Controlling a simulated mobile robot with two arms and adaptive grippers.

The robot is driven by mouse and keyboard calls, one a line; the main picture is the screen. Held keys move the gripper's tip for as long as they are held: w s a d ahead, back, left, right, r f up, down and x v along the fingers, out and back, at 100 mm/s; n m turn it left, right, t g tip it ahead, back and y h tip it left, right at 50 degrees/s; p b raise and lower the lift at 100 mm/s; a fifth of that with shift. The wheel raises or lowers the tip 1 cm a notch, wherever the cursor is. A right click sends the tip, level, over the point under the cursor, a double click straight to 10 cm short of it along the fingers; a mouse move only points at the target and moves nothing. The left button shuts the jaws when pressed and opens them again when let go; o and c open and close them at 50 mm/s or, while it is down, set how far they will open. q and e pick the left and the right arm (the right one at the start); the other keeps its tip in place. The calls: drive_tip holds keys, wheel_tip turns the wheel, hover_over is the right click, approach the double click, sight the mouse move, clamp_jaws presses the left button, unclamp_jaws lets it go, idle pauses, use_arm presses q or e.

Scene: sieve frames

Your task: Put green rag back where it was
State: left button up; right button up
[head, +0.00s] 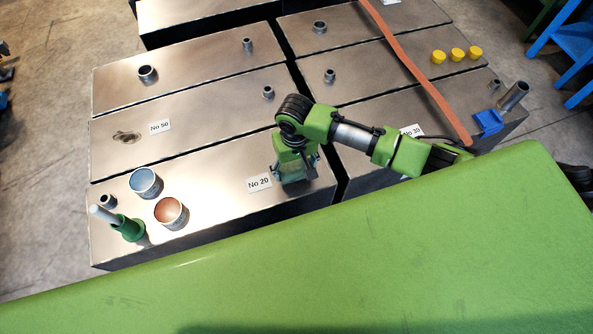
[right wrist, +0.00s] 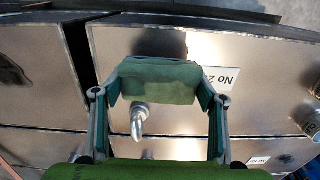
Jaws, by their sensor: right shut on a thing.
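The green rag (right wrist: 160,82) is a folded cloth spanning the space between the fingertips of my right gripper in the right wrist view. My right gripper (head: 297,174) is shut on it and points down at the right end of the tank top marked No 20 (head: 260,183). In the head view the rag is hard to tell apart from the green gripper. I cannot tell whether the rag touches the metal below. My left gripper is not in view.
An orange strip (head: 415,70) crosses the right tanks. Short pipe stubs (head: 268,92) stick up. Metal between the cans and gripper is clear.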

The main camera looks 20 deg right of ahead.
sight(297, 172)
drive_tip(key=f, duration=0.3)
drive_tip(key=shift+w+d+f, duration=0.15)
drive_tip(key=shift+d, duration=0.15)
drive_tip(key=shift+f, duration=0.15)
drive_tip(key=shift+f, duration=0.15)
drive_tip(key=o, duration=1)
wheel_tip(297, 172, up, 12)
drive_tip(key=shift+a+r, duration=0.1)
drive_tip(key=shift+r, duration=0.1)
